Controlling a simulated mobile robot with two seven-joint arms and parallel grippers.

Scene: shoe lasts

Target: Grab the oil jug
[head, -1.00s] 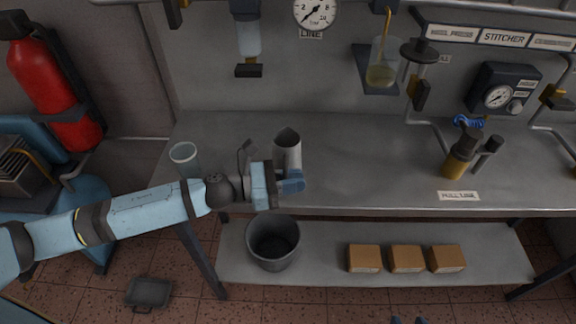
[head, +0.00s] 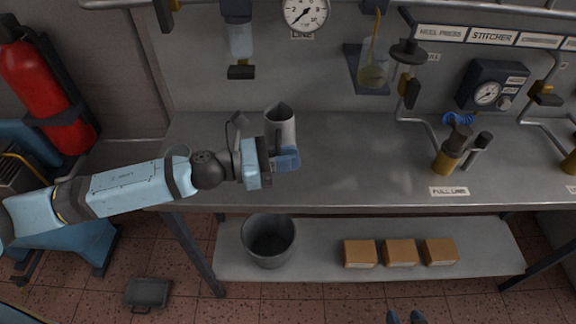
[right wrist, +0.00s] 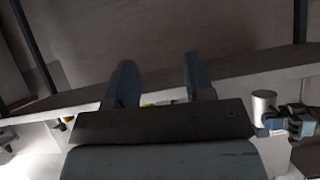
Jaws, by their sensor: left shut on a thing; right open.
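The oil jug (head: 281,124) is a grey metal vessel with a pointed spout, upright above the left part of the steel bench. My left gripper (head: 284,160) is shut on it from the front, and its fingers hide part of the jug's lower side. The jug also shows in the right wrist view (right wrist: 264,105), beside the blue left gripper. My right gripper (right wrist: 158,85) is open and empty in the right wrist view. Its fingertips show at the bottom edge of the head view (head: 405,317), away from the bench.
The steel bench (head: 360,165) is clear in the middle. An amber bottle (head: 444,162) stands to the right near a "full line" label. A grey bucket (head: 268,240) and brown boxes (head: 400,252) sit on the lower shelf.

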